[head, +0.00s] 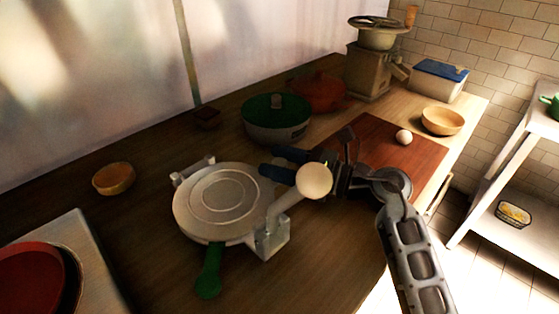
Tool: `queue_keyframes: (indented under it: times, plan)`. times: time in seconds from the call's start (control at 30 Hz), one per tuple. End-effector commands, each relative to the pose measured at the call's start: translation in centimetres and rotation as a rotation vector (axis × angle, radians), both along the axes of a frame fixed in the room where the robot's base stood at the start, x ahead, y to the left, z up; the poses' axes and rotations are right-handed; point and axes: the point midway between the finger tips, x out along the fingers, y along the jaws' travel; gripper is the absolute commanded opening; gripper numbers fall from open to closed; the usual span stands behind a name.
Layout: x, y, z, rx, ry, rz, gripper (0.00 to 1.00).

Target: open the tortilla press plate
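The tortilla press (223,200) stands on the wooden counter, its round grey plate lying flat, with ring marks on its top. A green handle (208,275) sticks out from its front edge. A pale lever arm with a round cream knob (313,181) rises from a bracket at its right side. My gripper (268,161) is above the counter behind the knob, at the upper right of the plate. Its two dark blue fingers point left and are spread apart, with nothing seen between them. The knob hides part of the gripper. I cannot tell whether a finger touches the press.
A brown board (400,147) with an egg (404,137) lies right, near a wooden bowl (442,121) and a grinder (370,75). A small bowl (113,179) and red pan (35,278) are left.

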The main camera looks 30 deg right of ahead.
Motion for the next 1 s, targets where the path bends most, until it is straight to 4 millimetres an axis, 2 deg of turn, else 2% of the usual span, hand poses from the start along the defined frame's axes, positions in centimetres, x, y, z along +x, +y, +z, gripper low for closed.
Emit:
queue_keyframes:
  times: [0.07, 0.53, 0.83, 1.0]
  plan:
    - [0.0, 0.0, 0.0, 0.0, 0.0, 0.0, 0.45]
    - [0.0, 0.0, 0.1, 0.001, -0.002, 0.0, 0.0]
    - [0.1, 0.0, 0.2, 0.001, -0.004, 0.0, 0.0]
    - [1.0, 0.0, 0.6, 0.0, -0.006, 0.001, 0.0]
